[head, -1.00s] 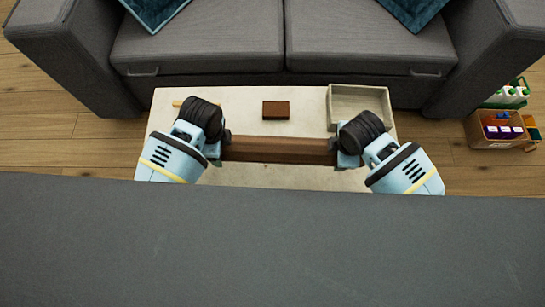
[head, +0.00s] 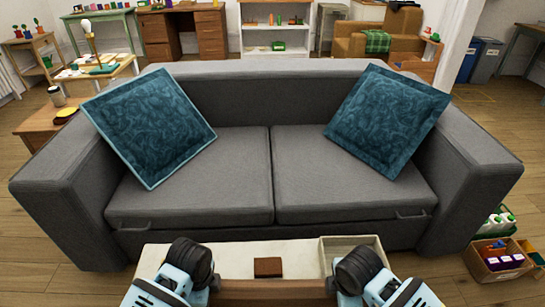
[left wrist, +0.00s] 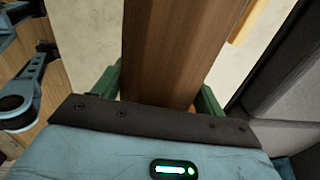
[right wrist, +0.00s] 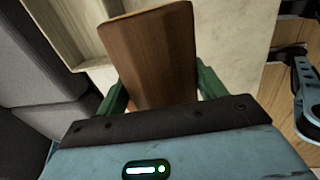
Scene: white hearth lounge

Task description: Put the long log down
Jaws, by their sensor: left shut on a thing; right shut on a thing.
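The long log (head: 272,291) is a brown wooden beam held level between my two grippers at the bottom of the head view. My left gripper (head: 212,287) is shut on its left end, and the left wrist view shows the log (left wrist: 172,50) between the green fingers. My right gripper (head: 334,287) is shut on its right end, and the right wrist view shows the log (right wrist: 152,55) between the fingers. The log is over the pale table (head: 222,258). Whether it touches the table cannot be told.
A small brown block (head: 268,267) lies on the table beyond the log. An open pale tray (head: 350,243) stands at the table's right. A grey sofa (head: 270,180) with teal cushions (head: 150,127) is behind the table.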

